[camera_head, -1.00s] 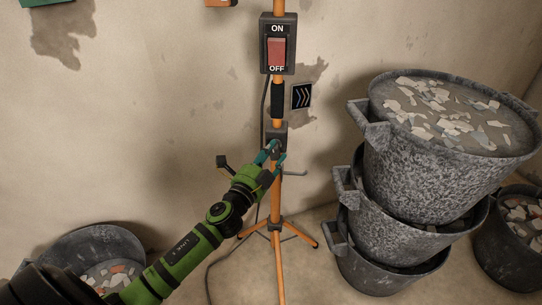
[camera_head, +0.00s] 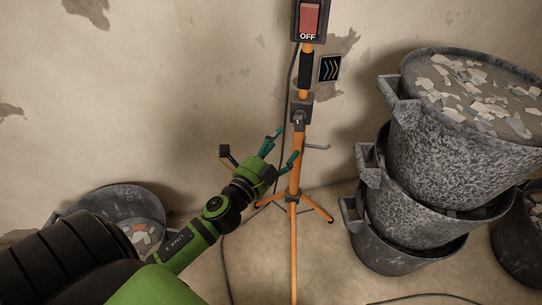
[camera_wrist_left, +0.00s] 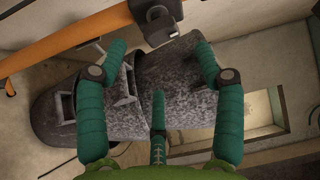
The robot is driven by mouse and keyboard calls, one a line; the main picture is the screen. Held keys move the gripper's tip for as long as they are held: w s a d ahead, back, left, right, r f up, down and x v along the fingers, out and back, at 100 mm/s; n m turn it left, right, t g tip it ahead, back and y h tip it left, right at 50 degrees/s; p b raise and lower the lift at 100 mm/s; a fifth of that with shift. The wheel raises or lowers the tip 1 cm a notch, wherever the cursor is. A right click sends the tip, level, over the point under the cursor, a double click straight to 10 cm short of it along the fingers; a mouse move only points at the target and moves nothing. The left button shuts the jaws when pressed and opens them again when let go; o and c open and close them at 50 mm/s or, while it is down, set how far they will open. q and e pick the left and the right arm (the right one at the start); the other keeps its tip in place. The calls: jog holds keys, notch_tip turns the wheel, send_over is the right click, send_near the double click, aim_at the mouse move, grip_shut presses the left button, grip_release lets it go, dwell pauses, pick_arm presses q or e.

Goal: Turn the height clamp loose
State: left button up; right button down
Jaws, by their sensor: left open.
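The height clamp is a dark grey block (camera_head: 301,106) on the orange stand pole (camera_head: 296,175), with a small lever or knob on its front. My left gripper (camera_head: 285,146) is open and empty, below and a little left of the clamp, with its teal fingers spread. In the left wrist view the clamp (camera_wrist_left: 157,16) shows at the top middle, beyond the open fingers (camera_wrist_left: 155,75) and apart from them. Whether the clamp is tight or loose I cannot tell. My right gripper is not in view.
A red switch (camera_head: 310,18) marked OFF and a chevron sign (camera_head: 329,69) are above the clamp. Stacked rubble buckets (camera_head: 437,135) stand at the right, another bucket (camera_head: 118,205) at the lower left. The stand's tripod legs (camera_head: 318,208) and a cable (camera_head: 224,262) are near the floor.

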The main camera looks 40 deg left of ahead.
pick_arm(q)
jog(key=s, duration=0.4)
jog(key=shift+f, duration=0.15)
